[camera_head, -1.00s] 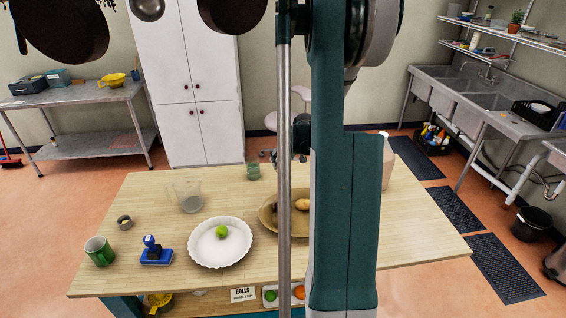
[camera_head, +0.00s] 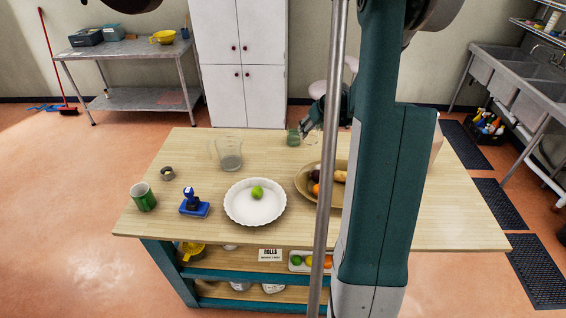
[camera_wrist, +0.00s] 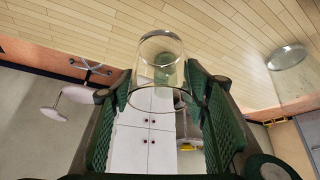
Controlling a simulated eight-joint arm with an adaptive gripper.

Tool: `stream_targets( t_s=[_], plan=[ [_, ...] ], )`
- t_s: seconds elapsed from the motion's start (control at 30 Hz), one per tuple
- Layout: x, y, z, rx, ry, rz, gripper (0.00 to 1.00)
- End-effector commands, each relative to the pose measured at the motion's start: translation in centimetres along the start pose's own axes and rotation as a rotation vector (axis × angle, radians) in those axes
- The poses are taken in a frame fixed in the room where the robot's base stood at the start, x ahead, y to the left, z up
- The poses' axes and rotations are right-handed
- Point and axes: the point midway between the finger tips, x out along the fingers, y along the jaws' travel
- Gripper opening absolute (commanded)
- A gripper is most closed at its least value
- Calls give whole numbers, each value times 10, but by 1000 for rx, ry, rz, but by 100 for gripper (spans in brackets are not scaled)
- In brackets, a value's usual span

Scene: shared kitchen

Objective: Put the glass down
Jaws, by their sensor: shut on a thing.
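The glass (camera_head: 293,138) is a small, clear, greenish tumbler at the far edge of the wooden table (camera_head: 205,150). My gripper (camera_head: 304,131) reaches it from the right, partly hidden behind my own column. In the wrist view the glass (camera_wrist: 160,50) sits between the two green padded fingers of my gripper (camera_wrist: 160,105), which are shut on it. Its round rim faces the camera. I cannot tell whether its base touches the table.
A clear jug (camera_head: 229,155) stands left of the glass; it also shows in the wrist view (camera_wrist: 287,58). A tan bowl of food (camera_head: 304,181) is nearer, with a white fluted dish (camera_head: 240,212) beside it. Bare tabletop lies between jug and glass.

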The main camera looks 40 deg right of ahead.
Motion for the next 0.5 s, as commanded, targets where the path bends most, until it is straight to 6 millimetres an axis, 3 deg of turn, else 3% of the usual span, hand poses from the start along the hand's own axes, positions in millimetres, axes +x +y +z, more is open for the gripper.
stream_targets(
  t_s=[0.3, 0.5],
  plan=[
    [9, -91, -14, -101, 0, -63, 29],
    [10, -130, -17, -143, 1, -91, 29]
  ],
)
